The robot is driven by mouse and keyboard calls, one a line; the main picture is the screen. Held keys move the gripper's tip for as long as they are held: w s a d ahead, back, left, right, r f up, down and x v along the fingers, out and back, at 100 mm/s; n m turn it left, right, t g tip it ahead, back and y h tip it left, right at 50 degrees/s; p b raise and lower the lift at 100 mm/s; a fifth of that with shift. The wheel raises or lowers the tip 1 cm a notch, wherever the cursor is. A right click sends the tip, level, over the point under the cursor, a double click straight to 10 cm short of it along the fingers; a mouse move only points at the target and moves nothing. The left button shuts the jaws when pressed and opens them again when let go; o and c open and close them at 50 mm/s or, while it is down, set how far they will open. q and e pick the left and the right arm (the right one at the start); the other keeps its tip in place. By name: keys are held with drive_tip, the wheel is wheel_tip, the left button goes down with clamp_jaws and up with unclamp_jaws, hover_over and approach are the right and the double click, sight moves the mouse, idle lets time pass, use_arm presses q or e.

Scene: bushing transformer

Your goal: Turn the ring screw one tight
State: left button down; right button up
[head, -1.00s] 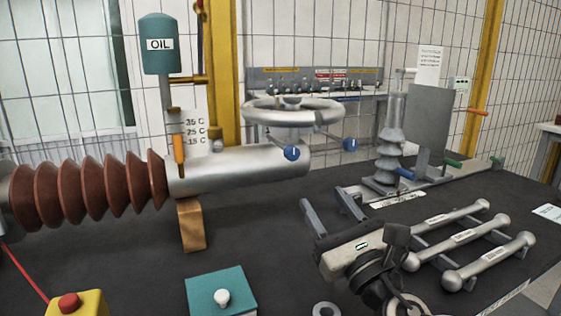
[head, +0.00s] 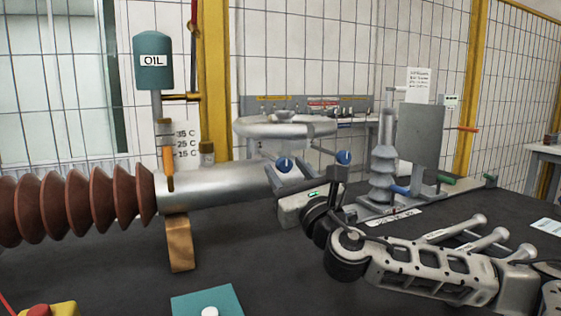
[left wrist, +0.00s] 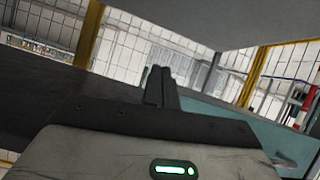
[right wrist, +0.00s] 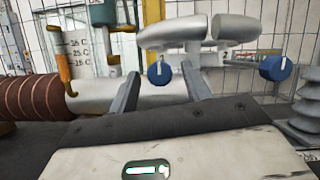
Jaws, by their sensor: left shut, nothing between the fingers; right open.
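Two blue round screw heads with a pale mark sit below the silver ring (head: 285,127): a left one (head: 284,163) and a right one (head: 344,157). My left gripper (left wrist: 161,72) is shut and empty in the left wrist view, away from the screws.
The silver cylinder (head: 220,187) with brown ribbed insulator (head: 75,210) lies at left on a wooden block (head: 180,243). A grey insulator stand (head: 383,165) and upright plate (head: 420,140) stand right of the screws. Silver rods (head: 455,230) lie behind my right arm.

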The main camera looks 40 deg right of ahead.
sight(272, 158)
drive_tip(key=shift+p+x, duration=0.35)
drive_tip(key=shift+x, duration=1.2)
drive_tip(key=shift+w+d+r, duration=0.1)
drive_tip(key=shift+w+r, duration=0.05)
drive_tip(key=shift+w, duration=0.1)
drive_tip(key=shift+c, duration=0.2)
drive_tip(key=c, duration=0.9)
